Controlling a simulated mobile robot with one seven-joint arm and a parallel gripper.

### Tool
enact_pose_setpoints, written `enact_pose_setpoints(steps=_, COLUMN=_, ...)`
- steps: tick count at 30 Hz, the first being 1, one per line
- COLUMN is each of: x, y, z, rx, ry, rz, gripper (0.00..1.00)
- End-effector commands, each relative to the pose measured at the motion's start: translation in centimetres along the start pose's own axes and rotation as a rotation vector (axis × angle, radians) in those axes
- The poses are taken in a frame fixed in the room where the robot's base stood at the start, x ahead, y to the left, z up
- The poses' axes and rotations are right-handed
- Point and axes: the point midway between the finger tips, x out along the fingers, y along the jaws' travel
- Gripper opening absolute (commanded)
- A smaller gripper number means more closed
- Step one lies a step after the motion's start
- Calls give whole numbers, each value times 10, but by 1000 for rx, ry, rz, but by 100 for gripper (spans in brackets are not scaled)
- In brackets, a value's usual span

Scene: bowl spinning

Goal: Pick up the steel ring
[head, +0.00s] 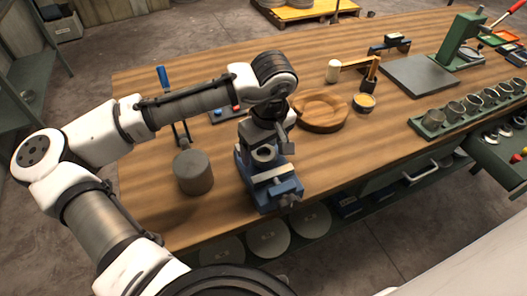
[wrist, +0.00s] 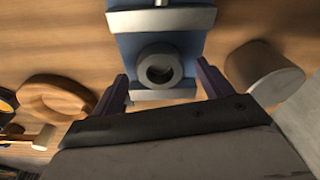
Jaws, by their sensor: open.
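The steel ring (wrist: 159,68) is a short grey ring with a dark hole. It sits on the blue vise (wrist: 190,45), near its pale jaw, and shows in the head view (head: 265,153) too. My gripper (wrist: 163,72) is open, with one dark finger on each side of the ring in the wrist view. The fingers look apart from the ring, and nothing is between them but the ring in line of sight. How far the fingertips are above it I cannot tell. In the head view my wrist partly covers the vise's far end.
A grey cylinder (head: 193,172) stands left of the vise. A green rack of steel cups (head: 432,125) is at far right. The front left tabletop is clear.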

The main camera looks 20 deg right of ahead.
Motion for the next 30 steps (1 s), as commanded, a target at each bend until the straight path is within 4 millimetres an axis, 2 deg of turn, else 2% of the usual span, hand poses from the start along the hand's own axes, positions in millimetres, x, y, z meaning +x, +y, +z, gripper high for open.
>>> enact_pose_setpoints(steps=3, x=7, y=0, z=0, rx=-1, ry=0, rz=1, gripper=78)
enact_pose_setpoints(steps=9, x=8, y=0, z=0, rx=0, ry=1, rz=1, gripper=78)
enact_pose_setpoints(steps=22, x=8, y=0, z=0, rx=-1, ry=0, rz=1, gripper=23)
enact_pose_setpoints(steps=23, x=7, y=0, z=0, rx=-1, ry=1, rz=1, gripper=21)
enact_pose_setpoints(steps=30, x=6, y=0, z=0, rx=-1, ry=1, rz=2, gripper=20)
